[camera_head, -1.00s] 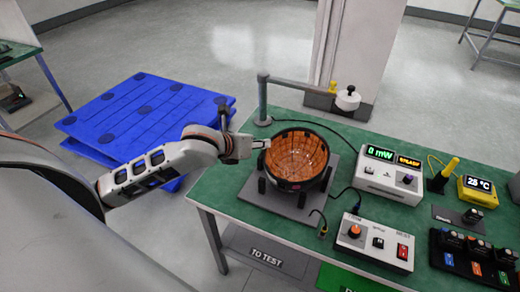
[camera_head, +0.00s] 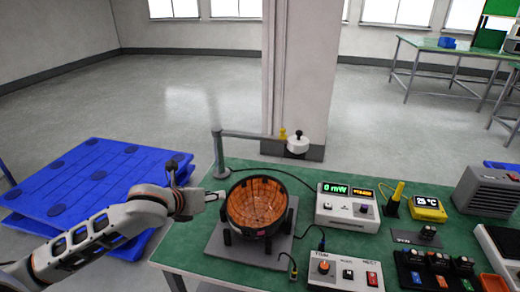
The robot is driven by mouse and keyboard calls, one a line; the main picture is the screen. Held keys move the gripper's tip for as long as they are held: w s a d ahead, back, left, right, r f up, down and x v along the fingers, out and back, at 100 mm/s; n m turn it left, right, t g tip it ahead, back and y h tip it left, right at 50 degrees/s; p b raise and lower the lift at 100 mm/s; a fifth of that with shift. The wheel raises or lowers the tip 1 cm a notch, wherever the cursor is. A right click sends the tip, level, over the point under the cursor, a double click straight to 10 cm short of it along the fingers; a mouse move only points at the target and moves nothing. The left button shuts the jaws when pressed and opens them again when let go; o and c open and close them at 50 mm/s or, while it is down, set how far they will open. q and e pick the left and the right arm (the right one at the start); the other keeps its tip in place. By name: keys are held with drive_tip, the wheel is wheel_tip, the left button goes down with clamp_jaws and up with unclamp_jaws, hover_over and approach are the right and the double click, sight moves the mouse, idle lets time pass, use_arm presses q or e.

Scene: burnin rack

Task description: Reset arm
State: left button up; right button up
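My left arm comes in from the left, and its gripper (camera_head: 217,196) is at the left rim of an orange-lined black bowl fixture (camera_head: 257,203). The fingers are small in the picture; I cannot tell whether they are open or shut, and no held object shows. The bowl stands on a grey plate (camera_head: 215,244) on the green table (camera_head: 178,250). A grey post with a swing arm (camera_head: 250,136) carries a white round head (camera_head: 298,142) behind the bowl. My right gripper is not in view.
Right of the bowl are a power meter reading 0 mW (camera_head: 347,206), a control box (camera_head: 343,275), a yellow 25 °C display (camera_head: 428,208) and a grey vented box (camera_head: 487,190). Blue pallets (camera_head: 75,190) lie left of the table. A pillar (camera_head: 300,70) stands behind.

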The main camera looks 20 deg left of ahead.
use_arm(q)
drive_tip(key=shift+f, duration=0.1)
drive_tip(key=s+d+f+n+y, duration=0.2)
drive_tip(key=s+f+n, duration=0.5)
drive_tip(key=s+n, duration=0.45)
drive_tip(key=s+a+f+n+g+y, duration=0.2)
drive_tip(key=s+a+f+n, duration=0.1)
drive_tip(key=s+n, duration=0.45)
drive_tip(key=s+a+f+n+g+y, duration=0.2)
drive_tip(key=s+a+n, duration=0.1)
drive_tip(key=s+n, duration=0.4)
drive_tip(key=w+d+f+n+t+h, duration=0.2)
drive_tip(key=d+f+h, duration=0.4)
drive_tip(key=d+f, duration=0.8)
drive_tip(key=shift+f+n+t+h, duration=0.3)
drive_tip(key=shift+f+n+t, duration=0.4)
drive_tip(key=shift+f+n, duration=0.5)
